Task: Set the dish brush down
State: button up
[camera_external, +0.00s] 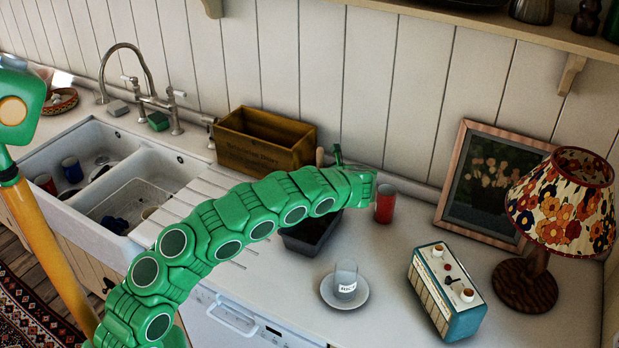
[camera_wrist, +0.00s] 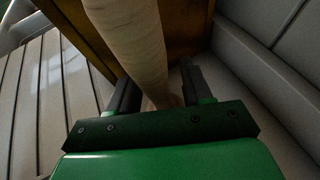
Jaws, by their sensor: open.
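The dish brush (camera_wrist: 130,35) shows in the wrist view as a pale wooden handle. It rises between the two dark fingers of my gripper (camera_wrist: 160,88), and its lower end is partly hidden by the gripper. The fingers are apart; I cannot tell whether either touches the handle. In the external view a small tan piece, likely the handle (camera_external: 319,157), shows at the right end of the wooden crate (camera_external: 262,156). My gripper (camera_external: 338,157) is there too, mostly hidden behind my green arm. The brush head cannot be made out.
The crate's wall stands close behind the handle in the wrist view. A red can (camera_external: 385,204), a black tray (camera_external: 312,234), a glass (camera_external: 346,279) on a saucer (camera_external: 330,298) and a radio (camera_external: 445,290) stand on the counter. The sink (camera_external: 70,215) is at left.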

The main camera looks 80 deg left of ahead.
jog(key=v, duration=1.2)
jog(key=shift+r, duration=0.15)
jog(key=s+d+r+n+t+h, duration=0.1)
jog(key=s+d+r+n+h, duration=0.3)
jog(key=s+d, duration=0.6)
jog(key=s+d+r+n+h, duration=0.1)
jog(key=s+d+r+n, duration=0.3)
jog(key=s+d+r, duration=0.45)
jog(key=s+d+f+n+t+h, duration=0.1)
jog(key=s+d+f+n+h, duration=0.1)
jog(key=s+d, duration=1.2)
jog(key=s+d+f+n+t+h, duration=0.1)
jog(key=s+d+f+n+h, duration=0.2)
jog(key=s+d, duration=1.1)
jog(key=shift+s+d+f+n+h, duration=0.3)
jog(key=shift+s+f+h, duration=0.15)
jog(key=shift+h, duration=0.75)
jog(key=shift+a, duration=0.1)
